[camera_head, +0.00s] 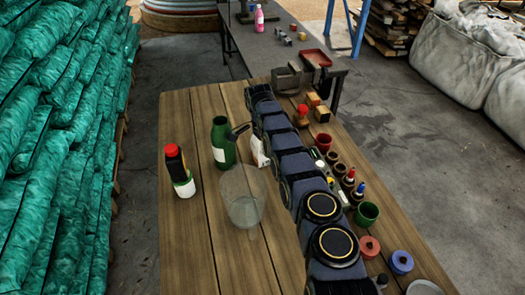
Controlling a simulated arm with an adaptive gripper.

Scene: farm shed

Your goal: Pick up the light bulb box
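A small whitish item (259,151) stands on the wooden table just left of my dark arm, which partly covers it. It may be the light bulb box, but I cannot read any print on it. My arm runs from the bottom edge up across the table. A thin dark piece (240,130) sticks out left of the arm, between the green bottle and the whitish item; it may be part of my gripper. The fingertips are not clearly visible, so I cannot tell whether they are open or touching anything.
A green bottle (222,143), a red-and-black bottle (179,170) and a clear container (241,195) stand left of my arm. Right of it are a red cup (323,142), a green cup (367,214), small bottles and round lidded pots. The front-left tabletop (190,250) is clear.

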